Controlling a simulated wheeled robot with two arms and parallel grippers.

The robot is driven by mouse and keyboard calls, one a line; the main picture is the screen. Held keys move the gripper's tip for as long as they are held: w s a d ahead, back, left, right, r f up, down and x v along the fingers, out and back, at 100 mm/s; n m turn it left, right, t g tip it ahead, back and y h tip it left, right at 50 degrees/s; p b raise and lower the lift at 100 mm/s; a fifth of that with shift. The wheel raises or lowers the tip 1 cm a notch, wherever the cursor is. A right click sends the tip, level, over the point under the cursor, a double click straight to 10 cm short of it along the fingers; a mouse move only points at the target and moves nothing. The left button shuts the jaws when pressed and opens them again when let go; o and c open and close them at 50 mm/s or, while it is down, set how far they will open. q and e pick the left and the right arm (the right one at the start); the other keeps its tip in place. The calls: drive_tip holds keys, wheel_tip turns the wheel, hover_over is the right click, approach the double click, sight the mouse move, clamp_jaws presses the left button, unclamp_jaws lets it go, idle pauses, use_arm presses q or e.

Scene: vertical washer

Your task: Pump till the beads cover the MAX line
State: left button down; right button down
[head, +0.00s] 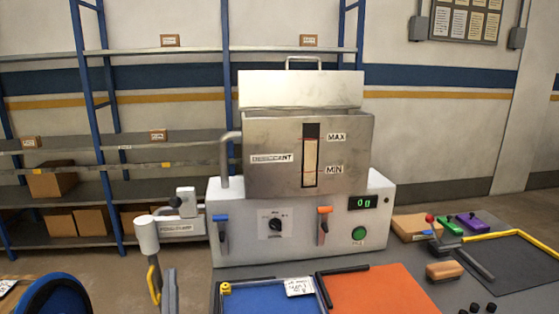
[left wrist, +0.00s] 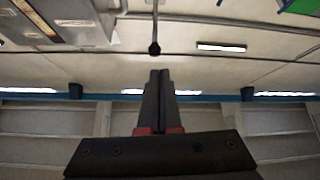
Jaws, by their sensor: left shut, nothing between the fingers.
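The steel tank (head: 265,165) stands on a white machine base (head: 240,240). A labelled white unit (head: 178,228) is left of the base. My left gripper (head: 173,204) appears beside that unit; contact is unclear. The left wrist view shows its dark fingers (left wrist: 159,75) shut and empty. My right gripper is out of view.
The base has a blue lever (head: 221,220), an orange lever (head: 324,212), a dial (head: 275,224), a green button (head: 359,233) and a green display (head: 363,202). Blue (head: 262,300) and orange (head: 375,290) mats lie in front. Small objects clutter the right. Shelves stand behind.

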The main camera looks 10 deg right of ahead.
use_arm(q)
drive_tip(key=w+a+r+n+g+h+p, duration=0.1)
drive_tip(key=w+a+r+n+p, duration=0.2)
drive_tip(key=r, duration=0.4)
drive_tip(key=w+a+r+n+g+p, duration=0.1)
drive_tip(key=w+a+r+g+p, duration=0.1)
drive_tip(key=a+r+p, duration=0.4)
drive_tip(key=s+d+r+g+h+p, duration=0.2)
drive_tip(key=s+r+g+h+p, duration=0.1)
drive_tip(key=r+g+p, duration=0.4)
drive_tip(key=shift+s+d+r+g+p, duration=0.2)
drive_tip(key=shift+g+p, duration=0.3)
drive_tip(key=shift+p, duration=0.5)
drive_tip(key=shift+d, duration=0.1)
